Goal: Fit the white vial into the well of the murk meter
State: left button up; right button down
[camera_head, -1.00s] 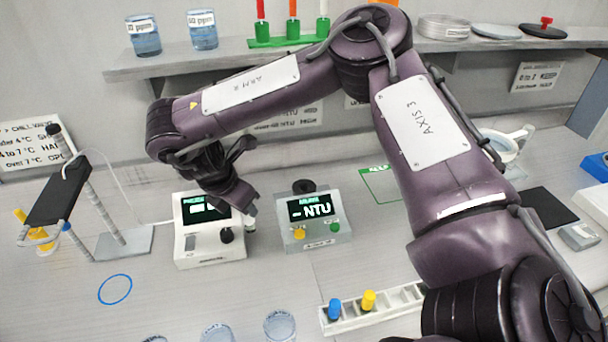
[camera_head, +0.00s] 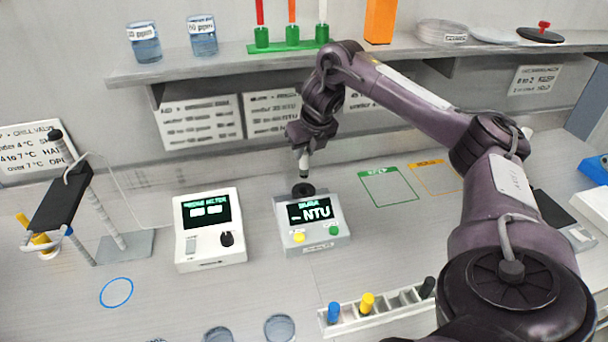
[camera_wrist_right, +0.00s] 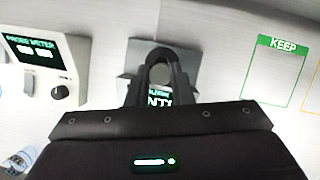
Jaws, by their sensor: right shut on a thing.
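The murk meter (camera_head: 325,236) is a light grey box with a lit screen reading NTU, a yellow and a green button. Its well (camera_head: 303,189) is a dark round collar at the back left of its top. My right gripper (camera_head: 304,149) is above the well, pointing down, shut on the white vial (camera_head: 303,166). The vial hangs roughly upright, its lower end just above the collar; a small gap appears between them. In the right wrist view my fingers (camera_wrist_right: 159,65) cover part of the meter and hide most of the vial. My left gripper is not in view.
The probe meter (camera_head: 210,238) stands left of the murk meter. A rack (camera_head: 378,314) with coloured caps is at the front. A shelf (camera_head: 400,58) with glassware runs behind my right arm. Green and orange outlined areas at the right are empty.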

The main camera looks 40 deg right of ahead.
aim_at(307, 175)
notch_tip(307, 175, down, 5)
jog(key=b, duration=0.3)
jog(key=shift+f, duration=0.35)
notch_tip(307, 175, down, 4)
jog(key=shift+r+p, duration=0.15)
jog(key=shift+p, duration=0.2)
jog(key=shift+f, duration=0.25)
jog(key=c, duration=1.3)
grip_release()
jog(key=shift+r, duration=0.1)
jog(key=shift+r, duration=0.1)
